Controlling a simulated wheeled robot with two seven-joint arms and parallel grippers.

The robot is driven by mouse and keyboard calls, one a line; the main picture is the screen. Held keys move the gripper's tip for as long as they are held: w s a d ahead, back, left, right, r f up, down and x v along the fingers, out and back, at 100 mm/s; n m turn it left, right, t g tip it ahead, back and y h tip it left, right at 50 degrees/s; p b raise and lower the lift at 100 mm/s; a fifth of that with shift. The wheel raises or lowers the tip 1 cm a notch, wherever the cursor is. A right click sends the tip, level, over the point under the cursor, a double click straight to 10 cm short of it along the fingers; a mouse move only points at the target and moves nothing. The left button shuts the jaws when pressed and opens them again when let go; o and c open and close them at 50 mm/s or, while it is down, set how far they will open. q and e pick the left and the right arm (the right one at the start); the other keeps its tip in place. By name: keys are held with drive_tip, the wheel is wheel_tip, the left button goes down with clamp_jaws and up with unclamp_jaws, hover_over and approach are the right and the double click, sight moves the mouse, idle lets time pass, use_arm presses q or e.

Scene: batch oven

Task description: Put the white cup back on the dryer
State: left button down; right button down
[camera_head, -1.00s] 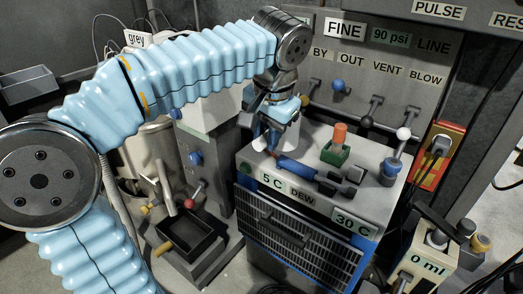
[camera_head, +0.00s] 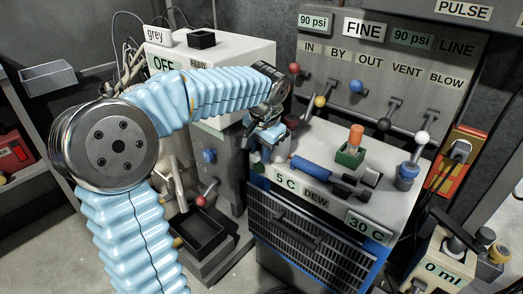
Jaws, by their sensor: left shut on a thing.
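The dryer (camera_head: 325,205) is the light box with the "5 C", "DEW" and "30 C" labels and a dark front grille. I cannot tell whether the cup touches the dryer top. My right gripper is not in view.
On the dryer top are a blue cylinder (camera_head: 311,167), a green block with an orange peg (camera_head: 355,140) and a blue-and-grey fitting (camera_head: 406,175). Valve levers line the panel behind. A black open bin (camera_head: 200,235) stands left of the dryer.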

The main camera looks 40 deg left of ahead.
use_arm(q)
drive_tip(key=c, duration=1.4)
unclamp_jaws()
drive_tip(key=shift+f, duration=0.1)
drive_tip(key=o, duration=0.5)
drive_tip(key=shift+r, duration=0.3)
drive_tip(key=p+v, duration=0.2)
drive_tip(key=v, duration=0.9)
drive_tip(key=shift+s+d+r, duration=0.1)
drive_tip(key=shift+r, duration=0.25)
